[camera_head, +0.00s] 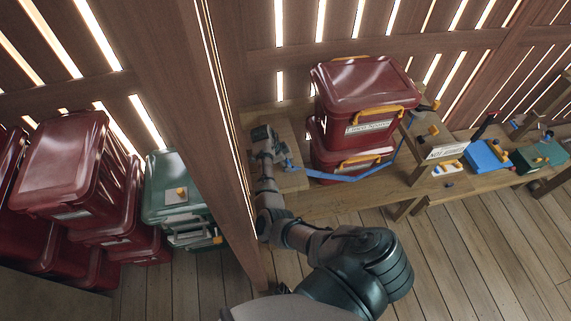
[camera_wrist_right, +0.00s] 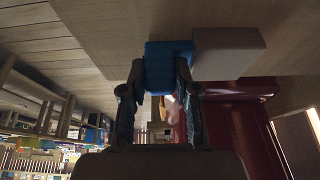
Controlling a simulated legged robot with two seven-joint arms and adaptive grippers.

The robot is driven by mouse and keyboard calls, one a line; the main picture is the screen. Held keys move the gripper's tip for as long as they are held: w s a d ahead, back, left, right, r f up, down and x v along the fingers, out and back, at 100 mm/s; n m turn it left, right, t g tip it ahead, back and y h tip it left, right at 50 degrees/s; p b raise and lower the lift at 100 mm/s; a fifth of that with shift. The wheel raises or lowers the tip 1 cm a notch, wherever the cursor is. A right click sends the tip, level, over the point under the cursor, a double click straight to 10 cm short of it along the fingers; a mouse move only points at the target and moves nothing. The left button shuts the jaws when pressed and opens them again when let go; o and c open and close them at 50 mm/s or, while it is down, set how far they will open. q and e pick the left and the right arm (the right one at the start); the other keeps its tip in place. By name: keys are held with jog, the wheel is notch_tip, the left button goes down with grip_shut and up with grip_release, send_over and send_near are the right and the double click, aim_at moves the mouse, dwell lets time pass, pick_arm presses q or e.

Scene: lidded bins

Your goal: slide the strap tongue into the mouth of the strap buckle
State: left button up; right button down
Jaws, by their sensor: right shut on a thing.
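My right gripper (camera_head: 281,158) is at the left end of the wooden bench, beside the stacked red bins. In the wrist view my right gripper (camera_wrist_right: 158,100) has its two fingers closed on a blue block (camera_wrist_right: 168,62), which looks like the strap tongue. The blue strap (camera_head: 345,178) runs from near the gripper along the front of the lower bin and up to the right. A pale grey block (camera_wrist_right: 228,52) lies right against the blue piece in the wrist view; I cannot tell whether it is the buckle. No buckle mouth shows clearly. My left gripper is not in view.
The upper red bin (camera_head: 365,90) with a yellow handle stands on the lower red bin (camera_head: 335,160). The wooden bench (camera_head: 325,203) continues right, with a blue box (camera_head: 487,156) and a green box (camera_head: 540,154). A wooden post (camera_head: 205,120) stands left of my arm.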

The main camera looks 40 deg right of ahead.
jog(key=shift+w+d+b, duration=0.15)
jog(key=shift+w+b, duration=0.15)
jog(key=shift+w, duration=0.05)
jog(key=c, duration=0.8)
grip_release()
notch_tip(320, 180, up, 10)
jog(key=shift+w, duration=0.1)
